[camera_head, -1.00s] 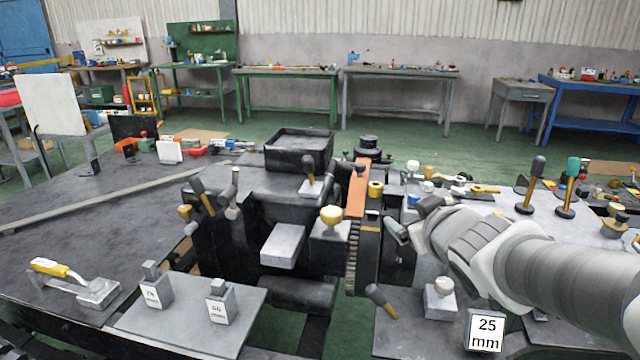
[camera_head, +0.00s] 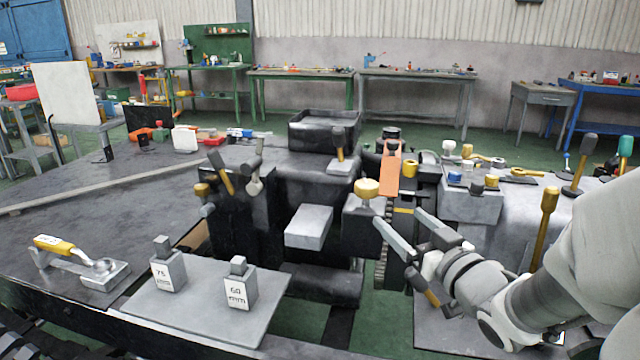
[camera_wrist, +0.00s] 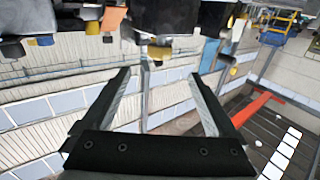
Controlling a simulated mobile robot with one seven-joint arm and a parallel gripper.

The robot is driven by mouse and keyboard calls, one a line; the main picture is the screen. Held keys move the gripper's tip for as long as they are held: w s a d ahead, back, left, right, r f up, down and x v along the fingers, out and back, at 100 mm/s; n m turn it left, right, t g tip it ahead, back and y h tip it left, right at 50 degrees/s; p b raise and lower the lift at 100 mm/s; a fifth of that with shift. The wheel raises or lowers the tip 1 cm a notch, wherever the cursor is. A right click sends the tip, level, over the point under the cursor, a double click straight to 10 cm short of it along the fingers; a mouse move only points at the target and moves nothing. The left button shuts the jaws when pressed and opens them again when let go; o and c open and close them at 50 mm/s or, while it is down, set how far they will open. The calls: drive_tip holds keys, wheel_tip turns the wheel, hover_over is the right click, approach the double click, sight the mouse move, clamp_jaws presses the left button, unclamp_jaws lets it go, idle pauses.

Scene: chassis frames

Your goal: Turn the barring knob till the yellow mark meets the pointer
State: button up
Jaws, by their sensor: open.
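The dark machine in the middle of the head view carries a toothed wheel (camera_head: 381,245), with an orange plate (camera_head: 391,172) above it. A small yellow mark (camera_head: 403,210) shows on the dark part beside the wheel. A brass-yellow knob (camera_head: 367,188) stands on a dark block left of the wheel; I cannot tell for certain which knob is the barring knob or which part is the pointer. My gripper (camera_head: 398,216) is open in front of the wheel, right of and below that knob. In the wrist view my gripper (camera_wrist: 160,75) has nothing between its fingers.
A grey plate (camera_head: 205,315) with 75 mm and 60 mm marked blocks lies at front left. A yellow-handled tool (camera_head: 75,258) is left of it. Dark and brass levers rise around the machine. A tall brass-coloured handle (camera_head: 546,220) stands near my arm.

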sight(360, 183)
drive_tip(key=x, duration=1.5)
drive_tip(key=shift+w+a, duration=0.15)
drive_tip(key=shift+w, duration=0.05)
drive_tip(key=shift+x, duration=0.85)
drive_tip(key=c, duration=1.4)
drive_tip(key=shift+o, duration=0.2)
drive_tip(key=shift+r+n+y+p, duration=0.1)
drive_tip(key=shift+n+y+p, duration=0.2)
drive_tip(key=shift+y+p, duration=0.25)
